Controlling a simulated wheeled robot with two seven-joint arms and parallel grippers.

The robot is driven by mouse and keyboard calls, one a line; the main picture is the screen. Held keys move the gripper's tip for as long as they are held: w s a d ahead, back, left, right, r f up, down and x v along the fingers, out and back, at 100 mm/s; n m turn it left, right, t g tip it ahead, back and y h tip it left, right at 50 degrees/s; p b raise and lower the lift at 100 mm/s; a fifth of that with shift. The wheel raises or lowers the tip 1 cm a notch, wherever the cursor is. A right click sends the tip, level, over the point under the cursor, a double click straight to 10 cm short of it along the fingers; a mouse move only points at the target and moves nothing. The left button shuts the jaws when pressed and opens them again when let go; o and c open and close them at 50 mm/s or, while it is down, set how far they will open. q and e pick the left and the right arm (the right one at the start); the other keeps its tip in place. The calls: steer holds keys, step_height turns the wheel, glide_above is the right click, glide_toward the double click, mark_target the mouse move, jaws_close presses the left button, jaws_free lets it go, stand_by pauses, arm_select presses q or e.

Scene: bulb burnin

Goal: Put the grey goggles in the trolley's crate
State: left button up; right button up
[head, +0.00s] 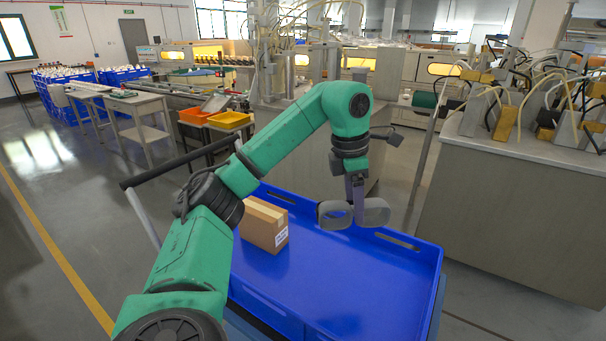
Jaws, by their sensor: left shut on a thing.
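The grey goggles (376,212) hang from my left gripper (357,208), which is shut on them near their middle. The two rounded lens parts stick out to either side of the fingers. My left arm reaches in from the lower left and points the gripper down over the blue crate (345,272). The goggles appear above the crate's far right part, near its far wall; the exact height gap is hard to tell. My right gripper is not in view.
A brown cardboard box (264,224) with a white label stands in the crate's left part. The crate floor right of it is bare. A trolley handle (178,163) rises at the left. A grey cabinet (530,200) stands to the right.

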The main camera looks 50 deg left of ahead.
arm_select(q)
steer(key=shift+s+a+n, duration=0.1)
steer(key=shift+a+n, duration=0.1)
steer(key=shift+n, duration=0.4)
step_height(320, 180, down, 17)
steer(key=b, duration=0.9)
step_height(320, 180, down, 2)
steer(key=shift+f, duration=0.25)
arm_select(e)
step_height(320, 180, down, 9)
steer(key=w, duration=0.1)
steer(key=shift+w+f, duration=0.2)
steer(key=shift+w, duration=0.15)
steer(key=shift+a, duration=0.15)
arm_select(q)
steer(key=o, duration=1.4)
steer(key=shift+f, duration=0.1)
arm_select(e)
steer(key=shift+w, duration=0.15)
